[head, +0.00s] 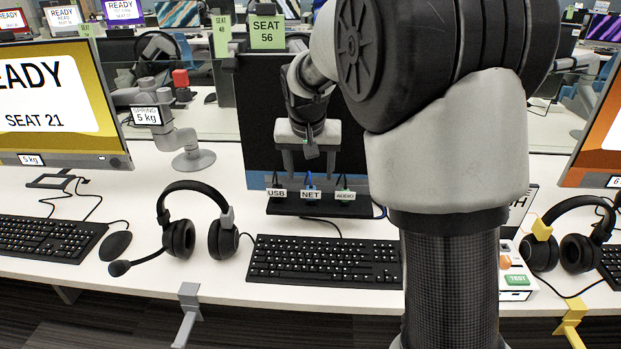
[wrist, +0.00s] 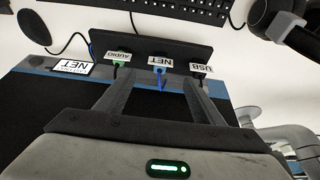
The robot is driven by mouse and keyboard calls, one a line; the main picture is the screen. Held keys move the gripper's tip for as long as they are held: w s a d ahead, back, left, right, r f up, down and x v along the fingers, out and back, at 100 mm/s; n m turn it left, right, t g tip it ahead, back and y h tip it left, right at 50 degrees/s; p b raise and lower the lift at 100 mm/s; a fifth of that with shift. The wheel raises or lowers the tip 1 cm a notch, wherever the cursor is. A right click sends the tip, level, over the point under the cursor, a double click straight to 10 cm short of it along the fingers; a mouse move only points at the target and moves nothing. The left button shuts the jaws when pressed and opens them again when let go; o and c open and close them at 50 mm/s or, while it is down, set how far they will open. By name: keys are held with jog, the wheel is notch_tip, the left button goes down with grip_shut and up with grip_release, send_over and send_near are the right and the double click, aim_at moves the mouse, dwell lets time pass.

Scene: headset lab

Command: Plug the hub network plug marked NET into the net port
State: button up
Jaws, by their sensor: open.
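The black hub (head: 290,207) stands in front of the dark monitor of seat 56, with labels USB, NET and AUDIO. The blue network plug (wrist: 162,82) stands upright behind the NET label (head: 311,195); in the wrist view that label (wrist: 160,60) is upside down. My gripper (head: 308,172) points down over the hub. In the wrist view my gripper (wrist: 157,82) is open, with its fingers either side of the blue plug and no visible contact. A white plate marked NET (wrist: 73,68) lies by the monitor's blue lower edge; the port's opening cannot be made out.
A keyboard (head: 325,262) lies in front of the hub, and a headset (head: 198,235) is at its left. A box with a green TEST button (head: 516,280) is at the right. My arm hides much of the monitor's right side.

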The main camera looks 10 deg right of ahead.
jog(key=p+v, duration=0.1)
jog(key=v, duration=0.7)
jog(key=shift+p, duration=0.3)
jog(key=shift+s, duration=0.1)
jog(key=s+d+n+t+y, duration=0.1)
jog(key=s+d+n, duration=0.15)
jog(key=s, duration=2.55)
notch_tip(320, 180, up, 23)
jog(key=p, duration=2.2)
jog(key=shift+s+a+p, duration=0.2)
jog(key=shift+a+p, duration=0.15)
jog(key=shift+p, duration=0.05)
jog(key=shift+r+n, duration=0.1)
jog(key=shift+n, duration=0.15)
